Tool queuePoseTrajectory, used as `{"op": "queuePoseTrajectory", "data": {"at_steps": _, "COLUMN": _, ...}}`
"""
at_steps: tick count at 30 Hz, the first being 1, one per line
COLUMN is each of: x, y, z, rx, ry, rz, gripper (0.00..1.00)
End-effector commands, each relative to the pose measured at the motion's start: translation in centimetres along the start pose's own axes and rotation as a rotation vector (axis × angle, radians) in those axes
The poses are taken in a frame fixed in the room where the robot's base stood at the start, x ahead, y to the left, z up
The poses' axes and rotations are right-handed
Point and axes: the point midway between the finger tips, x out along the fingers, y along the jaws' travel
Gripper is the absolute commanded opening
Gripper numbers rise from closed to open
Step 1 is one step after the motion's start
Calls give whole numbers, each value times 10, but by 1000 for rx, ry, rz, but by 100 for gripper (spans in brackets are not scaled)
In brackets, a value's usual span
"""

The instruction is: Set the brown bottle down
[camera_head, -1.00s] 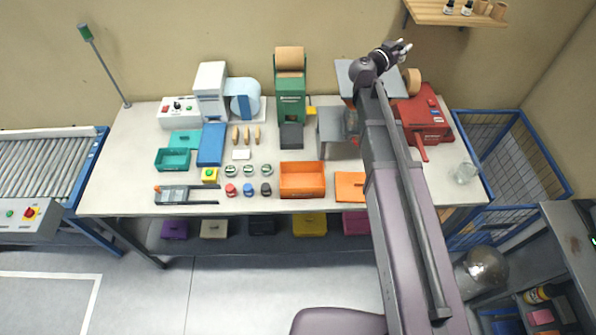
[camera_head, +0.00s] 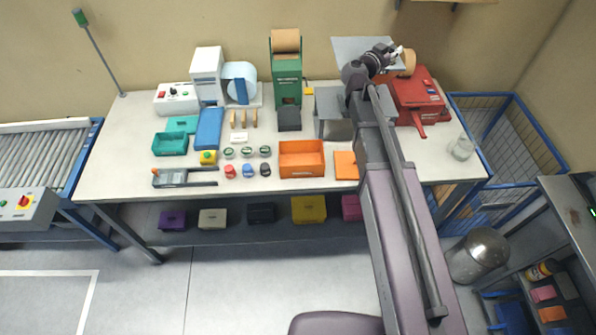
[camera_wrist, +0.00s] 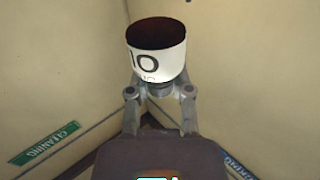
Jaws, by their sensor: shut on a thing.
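The brown bottle (camera_wrist: 158,35) fills the upper middle of the wrist view, with a dark brown end and a white label with black print. My gripper (camera_wrist: 159,88) is shut on it from below in that view. In the head view my gripper (camera_head: 396,53) is high over the back right of the bench, near the red machine. There the held bottle is too small and too covered to make out clearly.
The white bench (camera_head: 110,160) carries an orange bin (camera_head: 301,172), a green machine (camera_head: 286,92), a red machine (camera_head: 424,102), a glass jar (camera_head: 461,148) and several small parts. Its front left has bare surface. A blue wire cage (camera_head: 530,150) stands at right.

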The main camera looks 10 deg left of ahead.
Motion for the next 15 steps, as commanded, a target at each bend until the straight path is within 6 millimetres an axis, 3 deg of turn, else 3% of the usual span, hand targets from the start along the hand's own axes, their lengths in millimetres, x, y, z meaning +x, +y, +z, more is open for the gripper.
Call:
{"op": "queuePoseTrajectory", "data": {"at_steps": 1, "x": 0, "y": 0, "z": 12, "rx": 0, "ry": 0, "rz": 0, "gripper": 0}}
{"op": "queuePoseTrajectory", "data": {"at_steps": 15, "x": -1, "y": -1, "z": 89, "rx": 0, "ry": 0, "rz": -1, "gripper": 0}}
